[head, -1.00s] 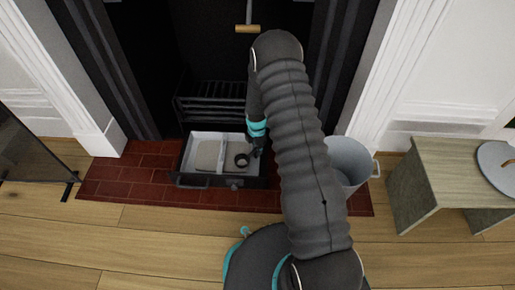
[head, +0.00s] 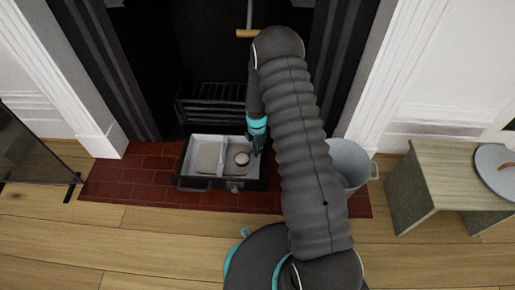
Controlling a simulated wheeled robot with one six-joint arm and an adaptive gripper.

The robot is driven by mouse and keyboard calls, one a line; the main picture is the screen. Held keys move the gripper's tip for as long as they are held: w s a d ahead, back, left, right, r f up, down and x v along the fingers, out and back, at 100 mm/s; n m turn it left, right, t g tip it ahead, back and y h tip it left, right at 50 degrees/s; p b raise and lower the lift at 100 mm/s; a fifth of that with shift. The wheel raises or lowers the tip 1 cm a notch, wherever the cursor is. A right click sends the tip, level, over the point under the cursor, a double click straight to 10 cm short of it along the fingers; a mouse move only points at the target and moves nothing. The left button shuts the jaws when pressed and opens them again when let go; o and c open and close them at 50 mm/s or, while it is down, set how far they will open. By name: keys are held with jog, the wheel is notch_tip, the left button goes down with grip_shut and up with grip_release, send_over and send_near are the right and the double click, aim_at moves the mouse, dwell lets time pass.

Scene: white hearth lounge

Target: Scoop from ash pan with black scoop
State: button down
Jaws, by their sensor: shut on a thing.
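The ash pan (head: 187,156) is a dark box with a pale inside, on the red brick hearth. A divider (head: 223,160) splits it into a left and a right compartment, and light grey ash (head: 207,157) shows in the left one. The black scoop (head: 241,166) is over the right compartment. Its dark round rim surrounds pale grey material that looks like ash. My gripper (head: 256,147), at the pan's right side, is shut on the scoop. The scoop's handle is mostly hidden by the gripper, and I cannot tell how high the scoop is.
A grey metal bucket (head: 350,160) stands right of the pan, partly behind my arm. A black grate (head: 212,98) is behind the pan in the fireplace. A low table (head: 432,163) with a round lid (head: 496,158) stands at right. A dark screen (head: 30,155) is at left.

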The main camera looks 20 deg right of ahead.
jog(key=shift+r+p, duration=0.9)
jog(key=shift+r, duration=1.05)
